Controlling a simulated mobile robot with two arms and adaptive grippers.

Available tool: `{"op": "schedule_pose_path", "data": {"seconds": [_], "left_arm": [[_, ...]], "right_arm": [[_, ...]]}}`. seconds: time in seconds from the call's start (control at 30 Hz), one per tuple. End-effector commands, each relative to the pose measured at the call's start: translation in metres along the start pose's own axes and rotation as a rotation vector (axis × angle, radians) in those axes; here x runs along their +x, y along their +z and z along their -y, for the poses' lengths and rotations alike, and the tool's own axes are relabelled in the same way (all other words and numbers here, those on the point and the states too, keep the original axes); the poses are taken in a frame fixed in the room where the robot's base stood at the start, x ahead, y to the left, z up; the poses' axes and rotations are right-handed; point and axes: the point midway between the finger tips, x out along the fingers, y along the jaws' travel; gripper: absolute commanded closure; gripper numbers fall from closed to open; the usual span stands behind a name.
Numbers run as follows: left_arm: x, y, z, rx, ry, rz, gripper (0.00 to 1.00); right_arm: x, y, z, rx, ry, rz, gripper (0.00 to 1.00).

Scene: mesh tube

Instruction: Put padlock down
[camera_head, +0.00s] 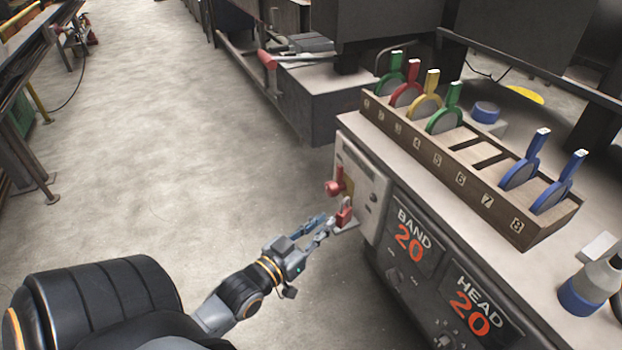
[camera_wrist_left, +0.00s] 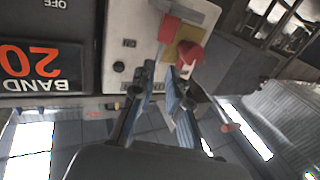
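The red padlock (camera_head: 344,215) is at the small metal ledge (camera_head: 347,227) on the machine's front panel, its shackle upward. It looks to rest on the ledge. In the left wrist view, which is upside down, the padlock (camera_wrist_left: 168,29) is a red block beside the grey ledge (camera_wrist_left: 190,11). My left gripper (camera_head: 327,228) is just left of and below the padlock. Its fingers (camera_wrist_left: 165,76) are spread with nothing between them, apart from the padlock. My right gripper is not in view.
A blue-and-white bottle (camera_head: 590,285) is at the right. Labelled panels (camera_head: 412,238) are right of the ledge. Open floor (camera_head: 190,140) lies left of the machine.

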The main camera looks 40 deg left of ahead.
Motion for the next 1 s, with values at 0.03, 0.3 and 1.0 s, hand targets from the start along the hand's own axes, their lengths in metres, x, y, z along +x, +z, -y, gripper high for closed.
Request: {"op": "schedule_pose_path", "data": {"seconds": [0.03, 0.3, 1.0], "left_arm": [[-0.009, 0.0, 0.0, 0.0, 0.0, 0.003, 0.85], [-0.031, 0.002, -0.001, 0.0, 0.001, 0.007, 0.85], [-0.136, 0.222, -0.116, 0.117, 0.125, 1.195, 0.85]], "right_arm": [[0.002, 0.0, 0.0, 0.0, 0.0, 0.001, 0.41], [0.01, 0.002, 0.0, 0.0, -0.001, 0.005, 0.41], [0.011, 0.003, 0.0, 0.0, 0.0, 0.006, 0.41]]}}
